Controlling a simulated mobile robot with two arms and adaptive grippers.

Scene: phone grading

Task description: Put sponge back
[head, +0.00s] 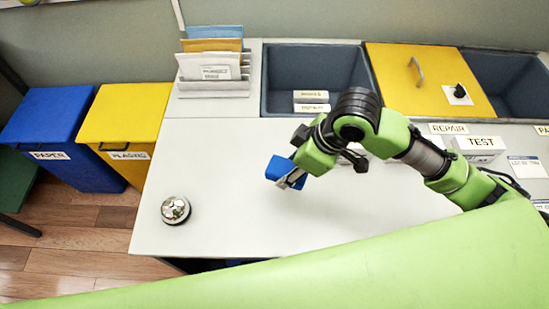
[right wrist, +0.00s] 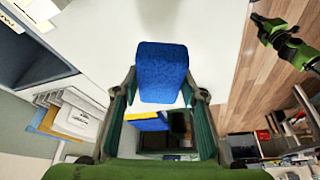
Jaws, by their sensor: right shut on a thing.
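The blue sponge (head: 278,168) is in my right gripper (head: 292,178), held over the grey tabletop left of the counter's middle. In the right wrist view the sponge (right wrist: 162,68) sits between the two fingers of my right gripper (right wrist: 160,92), which is shut on it. Part of the sponge is hidden by the fingers in the head view. My left gripper (right wrist: 268,28) shows small at the upper right of the right wrist view; whether it is open or shut is unclear.
A silver bell (head: 175,210) stands at the table's left. Behind are a file rack (head: 213,90), a dark bin (head: 280,75) and a yellow lid (head: 400,75). Blue (head: 60,125) and yellow (head: 125,120) bins stand left. The front-middle tabletop is clear.

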